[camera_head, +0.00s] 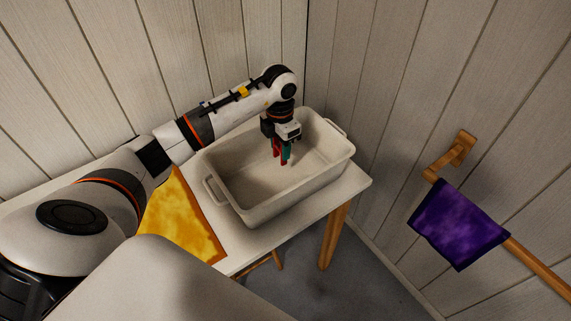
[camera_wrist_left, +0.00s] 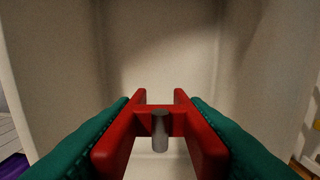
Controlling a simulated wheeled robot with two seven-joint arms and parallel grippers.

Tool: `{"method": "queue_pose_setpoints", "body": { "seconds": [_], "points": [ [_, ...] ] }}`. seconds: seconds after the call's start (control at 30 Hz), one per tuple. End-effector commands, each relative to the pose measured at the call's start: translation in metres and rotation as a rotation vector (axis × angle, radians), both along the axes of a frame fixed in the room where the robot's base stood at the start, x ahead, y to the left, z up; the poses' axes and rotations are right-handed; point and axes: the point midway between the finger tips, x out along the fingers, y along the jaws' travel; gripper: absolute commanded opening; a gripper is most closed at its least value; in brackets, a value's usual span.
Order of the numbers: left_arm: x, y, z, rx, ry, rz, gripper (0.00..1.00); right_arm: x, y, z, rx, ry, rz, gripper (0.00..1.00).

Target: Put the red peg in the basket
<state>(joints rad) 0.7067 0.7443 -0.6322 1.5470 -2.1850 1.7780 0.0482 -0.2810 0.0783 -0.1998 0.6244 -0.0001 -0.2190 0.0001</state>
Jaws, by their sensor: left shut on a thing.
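The red peg (camera_wrist_left: 160,122) is a red clothes-peg shape with a grey metal pin, held between the green finger pads in the left wrist view. My left gripper (camera_head: 284,158) is shut on it and points down inside the basket's opening. The peg also shows as a small red piece (camera_head: 276,148) beside the green fingertip in the head view. The basket (camera_head: 262,205) is a cream rectangular tub with two end handles, standing on a white table. Its inner wall and floor (camera_wrist_left: 165,55) fill most of the wrist view. I cannot tell whether the peg touches the floor. My right gripper is not in view.
The white table (camera_head: 350,187) has wooden legs and stands in a corner by panelled walls. A yellow cloth (camera_head: 182,222) lies left of the basket, under my left arm. A purple cloth (camera_head: 455,225) hangs on a wooden rail at right. The basket's interior looks otherwise empty.

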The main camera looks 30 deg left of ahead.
Motion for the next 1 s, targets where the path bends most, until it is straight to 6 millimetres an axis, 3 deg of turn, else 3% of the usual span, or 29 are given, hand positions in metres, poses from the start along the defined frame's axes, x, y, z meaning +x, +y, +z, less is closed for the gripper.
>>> {"method": "queue_pose_setpoints", "body": {
  "seconds": [0.1,0.3,0.6,0.97,1.0],
  "points": [
    [-0.001,0.0,-0.022,-0.001,0.005,0.002,0.19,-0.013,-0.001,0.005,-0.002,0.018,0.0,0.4],
    [0.0,0.0,-0.041,0.0,0.0,0.001,0.19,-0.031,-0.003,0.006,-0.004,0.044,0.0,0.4],
    [-0.001,0.0,-0.076,0.001,0.002,0.001,0.19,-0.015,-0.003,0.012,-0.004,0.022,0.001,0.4],
    [0.0,0.001,-0.082,0.001,0.0,0.001,0.19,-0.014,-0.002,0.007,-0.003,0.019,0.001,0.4],
    [0.0,0.0,-0.081,0.001,0.0,0.001,0.44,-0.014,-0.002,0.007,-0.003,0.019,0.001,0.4]
  ]
}}
